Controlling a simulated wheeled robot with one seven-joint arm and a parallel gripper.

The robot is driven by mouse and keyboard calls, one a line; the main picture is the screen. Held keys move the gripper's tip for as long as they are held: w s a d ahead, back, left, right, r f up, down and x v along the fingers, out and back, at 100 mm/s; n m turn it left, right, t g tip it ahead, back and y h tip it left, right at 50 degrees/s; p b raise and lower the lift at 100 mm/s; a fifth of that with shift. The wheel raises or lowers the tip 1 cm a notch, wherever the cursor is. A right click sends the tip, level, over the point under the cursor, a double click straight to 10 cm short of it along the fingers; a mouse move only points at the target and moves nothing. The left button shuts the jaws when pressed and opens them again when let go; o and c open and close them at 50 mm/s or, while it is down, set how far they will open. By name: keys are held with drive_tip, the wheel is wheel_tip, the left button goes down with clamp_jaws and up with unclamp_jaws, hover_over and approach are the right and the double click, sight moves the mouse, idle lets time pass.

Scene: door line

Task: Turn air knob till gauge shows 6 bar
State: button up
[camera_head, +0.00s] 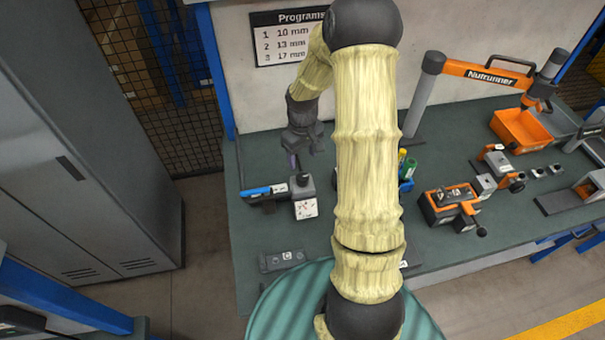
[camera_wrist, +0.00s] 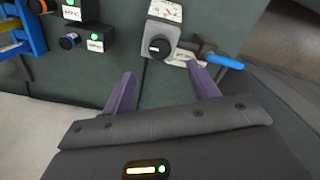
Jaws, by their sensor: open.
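The air unit is a small grey box on the bench, with a white gauge face (camera_head: 306,208) toward the head camera. In the wrist view the black air knob (camera_wrist: 160,47) sits on the grey box (camera_wrist: 150,33), beside the white gauge face (camera_wrist: 166,10). The gauge reading is too small to make out. A blue lever (camera_head: 264,191) lies beside the box; it also shows in the wrist view (camera_wrist: 224,61). My gripper (camera_wrist: 162,84) has purple fingers spread apart and empty. The knob appears beyond the fingertips, between them and apart from them. In the head view my gripper (camera_head: 293,161) hangs above the unit.
A low grey panel (camera_head: 282,261) lies near the front edge. Green and yellow items (camera_head: 406,168) stand behind my arm. An orange fixture (camera_head: 449,205), a nutrunner stand (camera_head: 421,95) and an orange bin (camera_head: 523,130) occupy the right. A grey cabinet (camera_head: 80,150) stands left of the bench.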

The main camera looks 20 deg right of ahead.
sight(303, 177)
wheel_tip(303, 177, down, 10)
drive_tip(key=shift+p, duration=1)
drive_tip(key=shift+s, duration=0.1)
drive_tip(key=c, duration=1)
